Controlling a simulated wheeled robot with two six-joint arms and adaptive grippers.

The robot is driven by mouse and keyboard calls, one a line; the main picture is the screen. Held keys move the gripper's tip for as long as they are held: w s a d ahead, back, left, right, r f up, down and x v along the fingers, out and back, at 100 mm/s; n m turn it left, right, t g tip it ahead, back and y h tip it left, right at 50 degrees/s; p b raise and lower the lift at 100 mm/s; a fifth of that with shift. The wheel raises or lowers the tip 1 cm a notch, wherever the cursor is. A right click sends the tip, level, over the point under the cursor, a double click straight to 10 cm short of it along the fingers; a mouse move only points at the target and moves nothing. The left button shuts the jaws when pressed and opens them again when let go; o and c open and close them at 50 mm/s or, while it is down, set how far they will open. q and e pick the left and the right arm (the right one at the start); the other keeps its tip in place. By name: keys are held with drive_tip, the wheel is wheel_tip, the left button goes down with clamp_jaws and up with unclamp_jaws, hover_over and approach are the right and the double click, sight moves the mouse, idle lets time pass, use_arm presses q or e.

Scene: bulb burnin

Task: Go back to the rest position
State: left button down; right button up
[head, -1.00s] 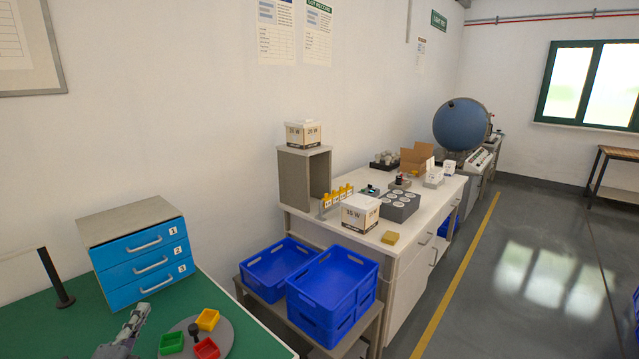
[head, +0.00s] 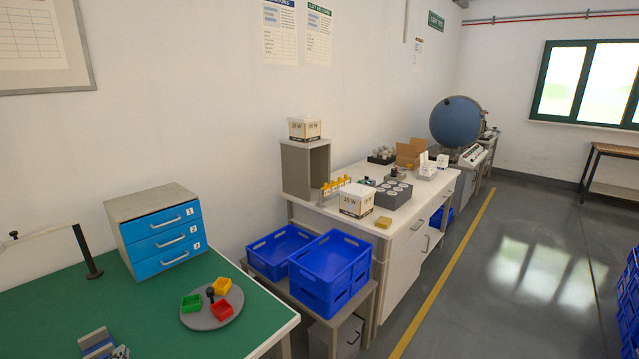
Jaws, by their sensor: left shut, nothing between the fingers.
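My right gripper is not in view.
The tray carries a green bin (head: 191,303), a yellow bin (head: 222,286) and a red bin (head: 222,310). A blue drawer cabinet (head: 160,239) and a black lamp post (head: 85,250) stand behind. Blue crates (head: 328,268) sit on a low stand to the right.

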use_arm(q)
drive_tip(key=s+d+f+n+g+h, duration=0.7)
drive_tip(key=s+d+f+g, duration=0.4)
drive_tip(key=s+d+f, duration=0.5)
drive_tip(key=s+a+f+g+b, duration=0.1)
drive_tip(key=s+f, duration=0.2)
drive_tip(key=f, duration=1.1)
drive_tip(key=s+f+b, duration=0.2)
drive_tip(key=f, duration=1.2)
drive_tip(key=s+f+g, duration=0.1)
drive_tip(key=s+f, duration=1.3)
drive_tip(key=s, duration=0.3)
drive_tip(key=shift+a+f+h+b, duration=0.4)
drive_tip(key=shift+a+b, duration=0.05)
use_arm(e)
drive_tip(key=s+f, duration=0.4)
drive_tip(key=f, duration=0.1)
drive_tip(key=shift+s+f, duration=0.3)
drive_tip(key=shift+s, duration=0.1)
